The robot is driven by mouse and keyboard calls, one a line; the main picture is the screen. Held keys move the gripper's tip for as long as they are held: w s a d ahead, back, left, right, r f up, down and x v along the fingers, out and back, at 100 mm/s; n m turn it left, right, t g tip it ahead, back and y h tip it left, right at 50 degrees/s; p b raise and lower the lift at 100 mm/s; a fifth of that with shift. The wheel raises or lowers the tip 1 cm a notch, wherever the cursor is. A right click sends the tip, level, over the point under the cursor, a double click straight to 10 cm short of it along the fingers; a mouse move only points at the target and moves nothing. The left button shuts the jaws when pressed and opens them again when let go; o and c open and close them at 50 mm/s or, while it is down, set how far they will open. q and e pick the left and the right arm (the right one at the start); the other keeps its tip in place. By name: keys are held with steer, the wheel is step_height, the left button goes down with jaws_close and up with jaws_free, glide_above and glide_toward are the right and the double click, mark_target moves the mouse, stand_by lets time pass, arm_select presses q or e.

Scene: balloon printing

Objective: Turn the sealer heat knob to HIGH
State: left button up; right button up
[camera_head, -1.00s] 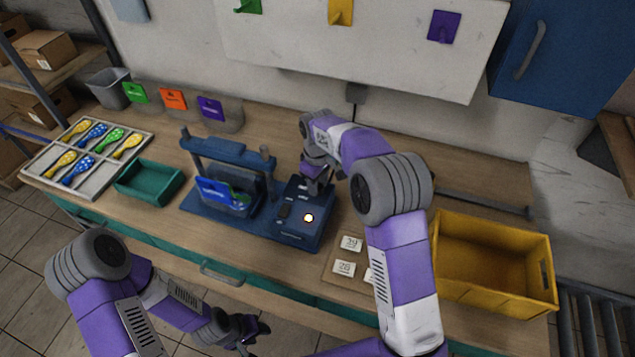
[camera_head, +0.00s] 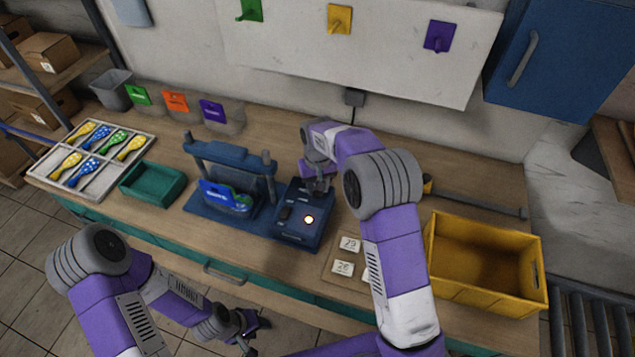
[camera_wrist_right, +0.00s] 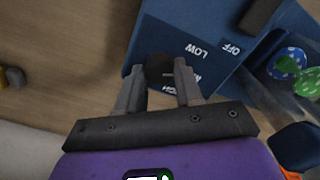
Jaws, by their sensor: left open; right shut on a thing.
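The blue sealer (camera_head: 228,158) stands on the workbench, and its control box (camera_head: 294,232) is at its right. A small round light glows on the box top. My right gripper (camera_head: 318,186) comes down on the back of the box. In the right wrist view, its fingers (camera_wrist_right: 160,88) are shut on the dark heat knob (camera_wrist_right: 160,66). Labels OFF and LOW show beside the knob. HIGH is partly hidden by a finger, and I cannot tell where the knob points. My left gripper (camera_head: 245,326) is open and empty, low in front of the bench.
A green tray (camera_head: 152,199) and a compartment tray with several balloons (camera_head: 62,183) lie left of the sealer. Number cards (camera_head: 349,244) and a yellow bin (camera_head: 432,270) are to the right.

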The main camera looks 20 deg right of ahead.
steer(key=m+p, duration=0.1)
steer(key=m, duration=0.3)
steer(key=shift+r+m+p, duration=0.1)
steer(key=shift+m+p, duration=0.2)
steer(key=m+p, duration=0.1)
steer(key=m, duration=0.2)
steer(key=shift+m, duration=0.3)
steer(key=m+p, duration=0.1)
steer(key=m, duration=0.3)
steer(key=shift+p, duration=0.3)
steer(key=shift+d+m+p, duration=0.1)
steer(key=shift+m+p, duration=0.45)
steer(key=shift+m, duration=1.55)
steer(key=o, duration=1)
steer(key=shift+o, duration=0.2)
step_height(320, 180, up, 7)
steer(key=shift+r, duration=0.2)
